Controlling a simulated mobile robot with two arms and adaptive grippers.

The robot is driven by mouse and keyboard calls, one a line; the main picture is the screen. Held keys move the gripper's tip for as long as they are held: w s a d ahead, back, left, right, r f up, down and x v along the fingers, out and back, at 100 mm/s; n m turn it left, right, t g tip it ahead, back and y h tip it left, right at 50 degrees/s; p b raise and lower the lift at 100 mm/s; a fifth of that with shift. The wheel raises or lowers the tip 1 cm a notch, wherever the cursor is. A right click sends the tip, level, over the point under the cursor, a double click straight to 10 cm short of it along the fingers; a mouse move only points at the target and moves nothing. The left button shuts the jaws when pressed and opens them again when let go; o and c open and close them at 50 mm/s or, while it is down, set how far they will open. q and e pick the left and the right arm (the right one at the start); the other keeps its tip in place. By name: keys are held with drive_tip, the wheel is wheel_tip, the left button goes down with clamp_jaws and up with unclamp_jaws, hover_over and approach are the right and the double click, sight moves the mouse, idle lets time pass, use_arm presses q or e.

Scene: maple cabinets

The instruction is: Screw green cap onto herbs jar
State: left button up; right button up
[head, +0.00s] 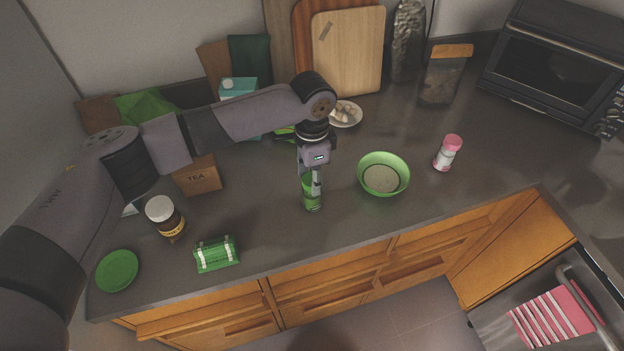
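My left arm reaches across the counter from the left. Its gripper (312,183) points straight down over a small green jar-like object (313,204), which looks like the herbs jar. The jar stands upright on the counter, left of the green bowl. The gripper's body and fingers hide the jar's top. A green cap cannot be made out separately there. The fingers are at the jar's upper part, but whether they are closed on anything cannot be told. My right gripper is not in view.
A green bowl (383,160) stands right of the jar, and a pink-capped shaker (447,153) farther right. Counter in front of the jar is clear.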

use_arm(q)
drive_tip(key=o, duration=0.4)
drive_tip(key=shift+r, duration=0.15)
wheel_tip(320, 180, up, 12)
drive_tip(key=shift+f, duration=0.1)
idle(0.3)
